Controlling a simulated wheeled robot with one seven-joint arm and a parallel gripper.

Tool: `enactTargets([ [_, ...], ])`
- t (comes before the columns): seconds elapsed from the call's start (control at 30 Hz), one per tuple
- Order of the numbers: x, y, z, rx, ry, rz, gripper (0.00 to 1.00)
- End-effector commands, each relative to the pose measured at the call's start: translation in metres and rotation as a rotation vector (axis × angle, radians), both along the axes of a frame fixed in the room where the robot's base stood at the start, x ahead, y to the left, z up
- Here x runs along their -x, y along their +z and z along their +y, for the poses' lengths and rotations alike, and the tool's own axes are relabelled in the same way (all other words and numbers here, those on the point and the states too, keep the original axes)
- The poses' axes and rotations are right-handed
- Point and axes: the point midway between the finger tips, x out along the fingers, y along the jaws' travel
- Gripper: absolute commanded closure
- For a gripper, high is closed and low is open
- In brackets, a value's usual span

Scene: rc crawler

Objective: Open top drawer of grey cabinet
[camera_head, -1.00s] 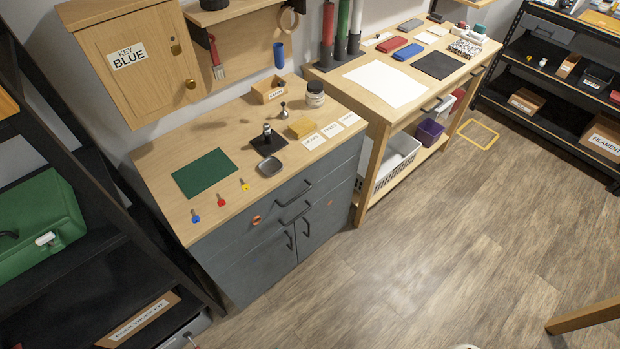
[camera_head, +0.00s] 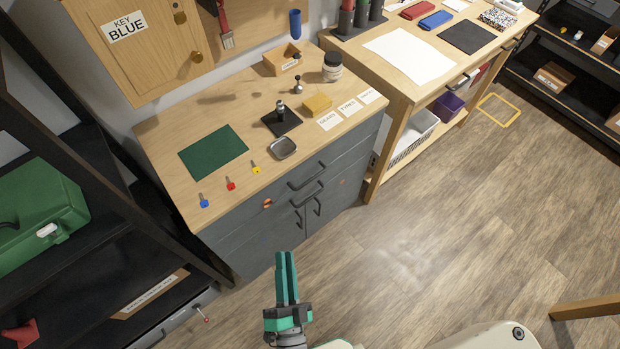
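The grey cabinet (camera_head: 240,262) stands left of centre with a wooden top. Its top drawer (camera_head: 345,155) is closed, flush with the front, and has a dark bar handle (camera_head: 307,178). A second bar handle (camera_head: 307,196) sits just below, and two door handles lower down.
Blue (camera_head: 204,201), red (camera_head: 231,184) and yellow (camera_head: 255,167) keys lie near the cabinet top's front edge. A wooden workbench (camera_head: 405,90) adjoins on the right. A dark shelf with a green case (camera_head: 40,215) stands left. The floor (camera_head: 420,240) in front is clear.

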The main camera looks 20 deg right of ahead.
Motion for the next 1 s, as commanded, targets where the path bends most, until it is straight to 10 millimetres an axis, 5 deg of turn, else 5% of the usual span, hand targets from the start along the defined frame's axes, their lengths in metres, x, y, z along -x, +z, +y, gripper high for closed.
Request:
enactTargets([
  [0.6,-0.156,-0.071,-0.06,-0.872,-0.274,-0.557,0.83],
  [1.0,-0.184,-0.08,-0.078,-0.983,-0.334,-0.643,0.83],
])
